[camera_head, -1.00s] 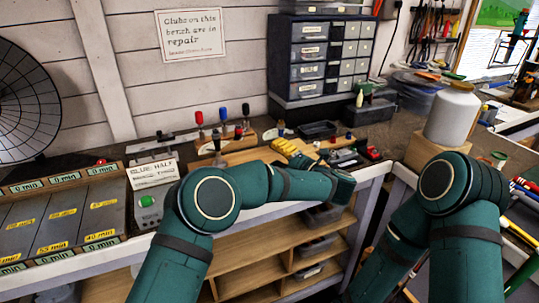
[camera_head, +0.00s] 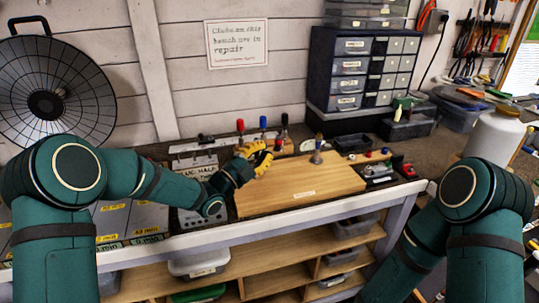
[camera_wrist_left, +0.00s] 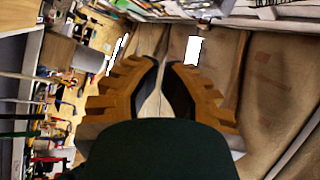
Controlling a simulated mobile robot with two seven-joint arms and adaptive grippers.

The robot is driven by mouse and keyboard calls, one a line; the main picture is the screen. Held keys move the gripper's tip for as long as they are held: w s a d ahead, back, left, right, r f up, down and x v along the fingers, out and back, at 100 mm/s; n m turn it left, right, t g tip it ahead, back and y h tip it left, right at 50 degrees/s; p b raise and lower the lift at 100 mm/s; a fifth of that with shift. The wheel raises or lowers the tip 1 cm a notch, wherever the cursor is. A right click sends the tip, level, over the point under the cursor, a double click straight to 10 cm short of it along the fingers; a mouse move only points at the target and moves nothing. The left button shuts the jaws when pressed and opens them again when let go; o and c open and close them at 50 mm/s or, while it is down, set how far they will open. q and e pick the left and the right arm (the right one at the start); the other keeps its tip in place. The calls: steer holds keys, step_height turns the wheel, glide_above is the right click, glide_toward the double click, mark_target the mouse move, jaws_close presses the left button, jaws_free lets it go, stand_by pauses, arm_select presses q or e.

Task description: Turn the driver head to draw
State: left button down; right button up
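My left gripper (camera_head: 260,153) has yellow fingers and is above the back left of the wooden board (camera_head: 330,186) in the head view, close to the upright handles. I cannot make out a driver head for sure in either view. My right arm shows at the right, but its gripper is not in view.
Upright tools with red (camera_head: 240,126), blue (camera_head: 263,122) and black handles stand behind the board. A drawer cabinet (camera_head: 360,75) stands at the back. A white jug (camera_head: 495,138) is at the right. The middle of the board is clear.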

mark_target(272, 152)
arm_select(q)
steer(key=s+a+f+m+g, duration=0.4)
steer(key=s+a+f+m, duration=0.1)
steer(key=m, duration=0.2)
steer(key=w+a+f+p+x, duration=0.1)
steer(key=w+x, duration=0.1)
steer(key=x, duration=1)
steer(key=shift+w+y, duration=0.25)
steer(key=shift+y, duration=0.15)
arm_select(e)
steer(key=shift+a+r, duration=0.4)
steer(key=shift+r, duration=0.25)
arm_select(q)
steer(key=shift+d, duration=0.1)
steer(key=shift+w+d+b, duration=0.45)
steer(key=shift+w+b, duration=0.4)
arm_select(e)
steer(key=shift+s+f, duration=0.2)
steer(key=shift+f, duration=0.7)
